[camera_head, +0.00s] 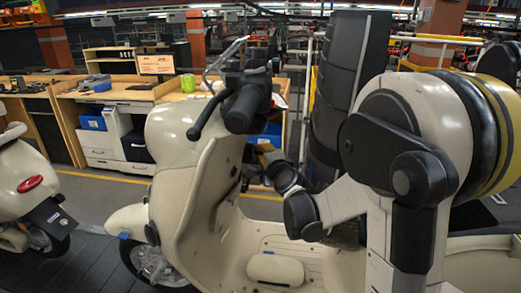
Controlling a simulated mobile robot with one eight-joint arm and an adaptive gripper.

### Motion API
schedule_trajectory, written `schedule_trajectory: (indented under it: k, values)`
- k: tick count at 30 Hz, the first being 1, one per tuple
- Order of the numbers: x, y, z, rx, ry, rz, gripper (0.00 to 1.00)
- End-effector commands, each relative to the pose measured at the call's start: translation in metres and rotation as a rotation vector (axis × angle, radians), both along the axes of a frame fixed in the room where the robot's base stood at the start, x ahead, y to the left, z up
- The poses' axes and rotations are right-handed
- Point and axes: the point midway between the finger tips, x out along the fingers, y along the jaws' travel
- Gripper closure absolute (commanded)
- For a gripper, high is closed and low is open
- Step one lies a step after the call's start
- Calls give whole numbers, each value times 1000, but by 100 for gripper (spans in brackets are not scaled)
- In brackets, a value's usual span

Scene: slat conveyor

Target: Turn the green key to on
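A cream scooter (186,190) stands in the middle of the view, its black handlebar grip (243,107) towards me. No green key can be made out; the area below the handlebar is small and partly dark. My arm reaches in from the right, and its dark end with my gripper (256,160) is beside the inner side of the scooter's front shield, below the handlebar. The fingers are too small and dark to tell whether they are open or shut, or whether they touch anything.
Another cream scooter (24,178) with a red light is at the left edge. Wooden workbenches (125,95) with blue bins (92,121) and a green cup (188,83) stand behind. A tall dark column-like object (345,75) rises behind my arm. Floor shows left of the middle scooter.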

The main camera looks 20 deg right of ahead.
Motion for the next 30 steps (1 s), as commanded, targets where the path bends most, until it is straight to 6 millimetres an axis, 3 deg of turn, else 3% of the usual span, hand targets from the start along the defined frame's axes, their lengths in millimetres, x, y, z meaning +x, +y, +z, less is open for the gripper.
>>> schedule_trajectory:
  k: [30]
  values:
    - [1, 0, 4, 160, 238, -34, 100]
